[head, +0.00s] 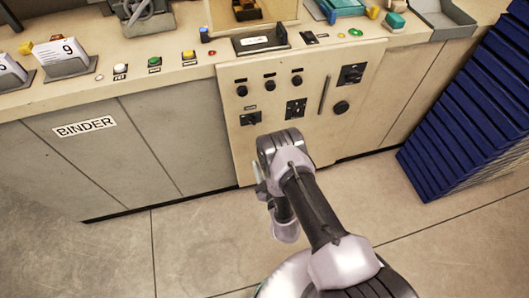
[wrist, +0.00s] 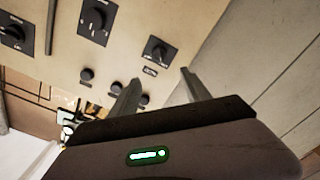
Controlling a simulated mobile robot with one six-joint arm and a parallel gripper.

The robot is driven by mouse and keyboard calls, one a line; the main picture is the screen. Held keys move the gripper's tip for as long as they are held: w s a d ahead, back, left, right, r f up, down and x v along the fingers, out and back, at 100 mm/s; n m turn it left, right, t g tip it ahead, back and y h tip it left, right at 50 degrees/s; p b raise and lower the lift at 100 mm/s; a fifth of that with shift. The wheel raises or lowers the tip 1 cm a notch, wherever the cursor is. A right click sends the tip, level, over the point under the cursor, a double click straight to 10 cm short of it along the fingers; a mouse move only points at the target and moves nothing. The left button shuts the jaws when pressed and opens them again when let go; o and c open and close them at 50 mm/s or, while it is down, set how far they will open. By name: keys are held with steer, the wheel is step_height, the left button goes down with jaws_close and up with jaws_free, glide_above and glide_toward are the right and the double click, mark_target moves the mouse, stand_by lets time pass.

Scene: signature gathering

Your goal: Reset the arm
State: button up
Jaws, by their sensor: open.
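My gripper (wrist: 160,84) shows in the wrist view with its two grey fingers apart and nothing between them. Behind the fingers is the beige control panel (wrist: 125,60), which looks tilted in this view. In the head view my arm reaches up from the bottom right and bends in front of the control panel (head: 305,135). My gripper (head: 260,180) is mostly hidden by my own arm there. The gap between the fingers and the panel cannot be judged exactly.
The panel has black knobs and switches (head: 297,108). A counter with a BINDER label (head: 84,127) runs left, with coloured buttons (head: 154,62) on top. A stack of blue crates (head: 470,110) stands at the right. The floor (head: 200,240) in front is clear.

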steer(key=w+d+r+m+h, duration=0.35)
steer(key=w+r, duration=0.25)
steer(key=r, duration=0.2)
steer(key=w+d+r+m+h, duration=0.25)
steer(key=w+r+m, duration=0.25)
steer(key=w+r, duration=0.25)
steer(key=d+r+m+g, duration=0.3)
steer(key=d+r+m, duration=0.1)
steer(key=r, duration=0.9)
steer(key=s+d+r+m+g+y, duration=0.1)
steer(key=s+r+m+g, duration=0.15)
steer(key=s+r, duration=0.7)
steer(key=s+r+g+y, duration=0.1)
steer(key=s+r+g, duration=0.1)
steer(key=s, duration=1.2)
steer(key=s+r+g+y, duration=0.1)
steer(key=s+g, duration=0.3)
steer(key=s, duration=1)
steer(key=shift+r+m, duration=0.35)
steer(key=shift+m, duration=0.05)
steer(key=shift+a, duration=0.1)
